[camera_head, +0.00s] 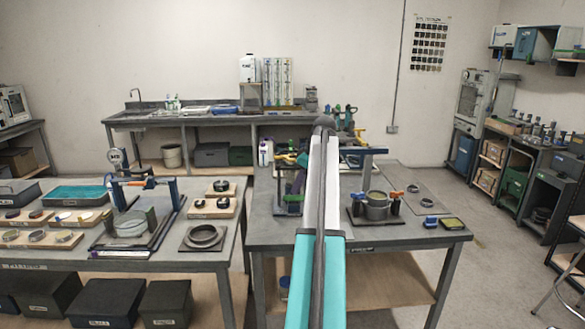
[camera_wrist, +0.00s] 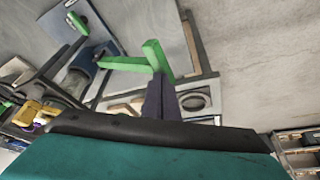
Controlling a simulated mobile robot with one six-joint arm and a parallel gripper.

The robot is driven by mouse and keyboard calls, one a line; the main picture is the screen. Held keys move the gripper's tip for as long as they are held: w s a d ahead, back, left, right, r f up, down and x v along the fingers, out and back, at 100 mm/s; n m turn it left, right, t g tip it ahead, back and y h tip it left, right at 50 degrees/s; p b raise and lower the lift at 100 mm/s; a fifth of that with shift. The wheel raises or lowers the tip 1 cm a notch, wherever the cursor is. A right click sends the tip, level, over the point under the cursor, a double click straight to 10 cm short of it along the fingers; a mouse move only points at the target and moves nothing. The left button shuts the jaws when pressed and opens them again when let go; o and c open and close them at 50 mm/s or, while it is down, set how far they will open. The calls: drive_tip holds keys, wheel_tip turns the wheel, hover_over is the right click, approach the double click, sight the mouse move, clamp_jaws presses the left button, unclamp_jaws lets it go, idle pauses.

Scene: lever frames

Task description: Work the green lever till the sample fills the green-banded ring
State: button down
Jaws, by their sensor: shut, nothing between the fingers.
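My gripper (camera_wrist: 160,130) shows as a dark edge and teal body across the bottom of the wrist view, shut and empty. I cannot make out the sample or the green-banded ring.
The left table holds rings on boards and another blue frame (camera_head: 144,183). A floor gap separates the tables.

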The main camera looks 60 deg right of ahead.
wheel_tip(320, 180, down, 8)
drive_tip(key=a+b, duration=0.1)
drive_tip(key=b, duration=0.1)
drive_tip(key=shift+s+f, duration=0.25)
drive_tip(key=shift+s, duration=0.15)
idle(1.0)
drive_tip(key=r+p, duration=0.2)
drive_tip(key=r, duration=0.2)
drive_tip(key=d+r+p, duration=0.1)
drive_tip(key=r+p, duration=0.1)
drive_tip(key=r, duration=0.3)
drive_tip(key=w+r+p, duration=0.1)
drive_tip(key=r+p, duration=0.2)
drive_tip(key=r, duration=0.2)
drive_tip(key=shift+w+d+r, duration=0.1)
drive_tip(key=shift+d+r, duration=0.15)
drive_tip(key=shift+d, duration=0.05)
idle(0.4)
drive_tip(key=shift+m, duration=0.3)
idle(0.6)
